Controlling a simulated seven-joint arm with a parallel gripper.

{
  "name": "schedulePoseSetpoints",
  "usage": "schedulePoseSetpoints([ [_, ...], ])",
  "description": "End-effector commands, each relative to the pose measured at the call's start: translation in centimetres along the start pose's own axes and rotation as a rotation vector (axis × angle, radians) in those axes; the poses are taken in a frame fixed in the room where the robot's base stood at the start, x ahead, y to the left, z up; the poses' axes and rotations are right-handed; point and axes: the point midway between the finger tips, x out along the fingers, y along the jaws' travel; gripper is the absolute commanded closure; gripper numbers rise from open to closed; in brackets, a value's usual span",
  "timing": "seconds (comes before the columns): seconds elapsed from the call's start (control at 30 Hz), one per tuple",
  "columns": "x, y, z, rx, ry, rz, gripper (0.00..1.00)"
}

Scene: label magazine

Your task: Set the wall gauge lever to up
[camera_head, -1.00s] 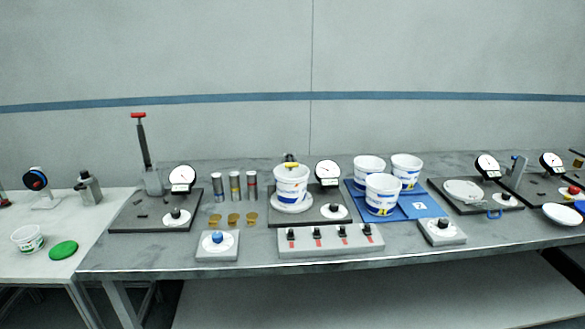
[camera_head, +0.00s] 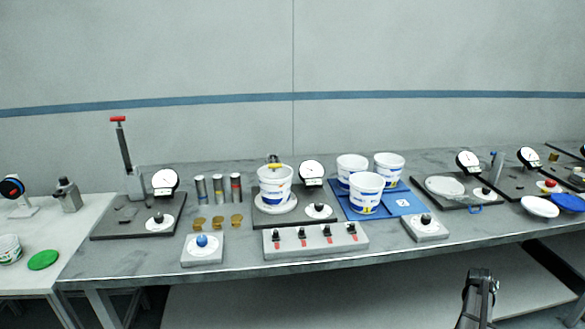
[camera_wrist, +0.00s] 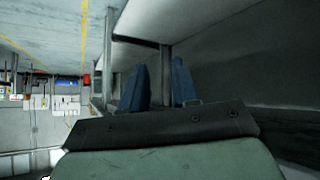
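A tall lever with a red T-shaped handle (camera_head: 118,119) stands nearly upright, tilted slightly left, at the back of the left dark plate (camera_head: 100,230). A round white dial gauge (camera_head: 165,182) stands beside it. A shorter grey lever (camera_head: 497,165) stands between two dials at the right. I cannot tell for certain which one is the wall gauge lever. My gripper shows in the wrist view (camera_wrist: 162,84) with its two blue fingers apart and nothing seen between them. In the head view, a dark part of my arm rises in front of the bench at the lower right, far from the red-handled lever.
A switch box (camera_head: 315,242) and a blue-knob box (camera_head: 202,250) stand along the bench's front edge. White tubs (camera_head: 366,194) stand on and around a blue mat (camera_head: 403,203). Several small cylinders (camera_head: 218,188) stand behind brass discs. A white side table (camera_head: 40,282) stands left.

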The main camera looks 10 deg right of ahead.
Motion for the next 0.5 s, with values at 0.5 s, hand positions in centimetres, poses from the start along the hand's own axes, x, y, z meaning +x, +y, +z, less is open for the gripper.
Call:
schedulePoseSetpoints([
  [0.5, -4.3, 19.4, -20.7, 0.164, 0.366, 0.148, 0.71],
])
